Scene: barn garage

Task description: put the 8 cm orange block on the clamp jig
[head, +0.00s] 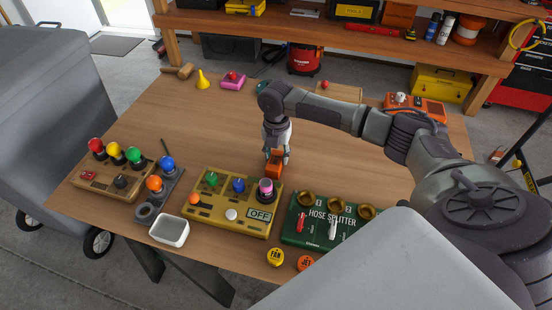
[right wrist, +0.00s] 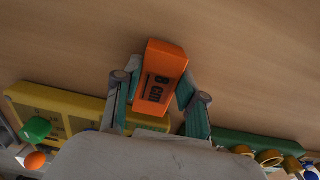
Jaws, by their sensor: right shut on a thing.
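The orange block (head: 274,168) is between the fingers of my right gripper (head: 277,154), over the table just behind the yellow panel. No thing is clearly marked as the clamp jig; a wooden board with a red knob (head: 325,85) lies partly behind my right arm. My left gripper is not in view.
The yellow panel (head: 262,229) with knobs and an OFF display stands in front of the block. The green hose splitter (head: 318,241) is to its right. A grey knobbed device (head: 176,184) and a white dish (head: 169,230) are left. The table's middle (head: 190,130) is clear.

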